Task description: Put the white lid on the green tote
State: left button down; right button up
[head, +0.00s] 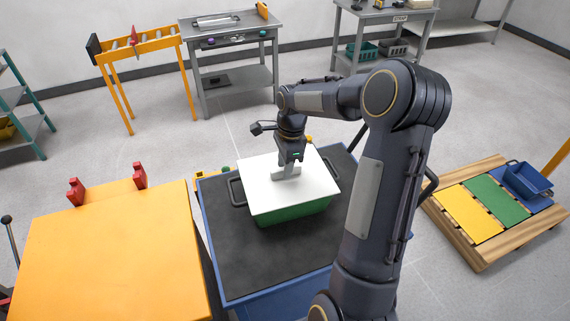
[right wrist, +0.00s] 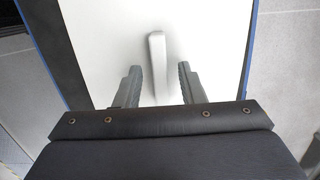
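The white lid (head: 262,197) lies over the top of the green tote (head: 296,216) in the head view and looks roughly level. The tote's green front wall and a dark side handle show below and beside it. The lid's upright handle (right wrist: 157,62) shows in the right wrist view. My right gripper (head: 289,168) is over the lid's middle, pointing down. In the right wrist view its fingers stand apart on both sides of the handle, with gaps, so it is open. Whether the lid sits fully on the rim all round cannot be told. My left gripper is not in view.
The tote stands on a blue cart (head: 236,270) with a dark top, clear in front. An orange table (head: 110,255) with red brackets is at left. A wooden pallet (head: 480,252) with coloured panels is at right. A grey workbench (head: 235,32) stands behind.

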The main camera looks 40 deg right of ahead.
notch_tip(320, 180, up, 13)
jog(key=d+p, duration=0.1)
jog(key=s+a+r+n+t, duration=0.2)
jog(key=s+a+r+n, duration=0.1)
jog(key=s+a+n, duration=0.6)
jog(key=s+a+f+n+t+y, duration=0.1)
jog(key=s+a+f+n, duration=0.1)
jog(key=s+a+n, duration=0.3)
jog(key=s+a+f+n+t+y, duration=0.1)
jog(key=s+a+f+n+t, duration=0.1)
jog(key=s+a+n, duration=0.3)
jog(key=s+f+n, duration=0.1)
jog(key=s, duration=0.2)
jog(key=shift+s+f, duration=0.25)
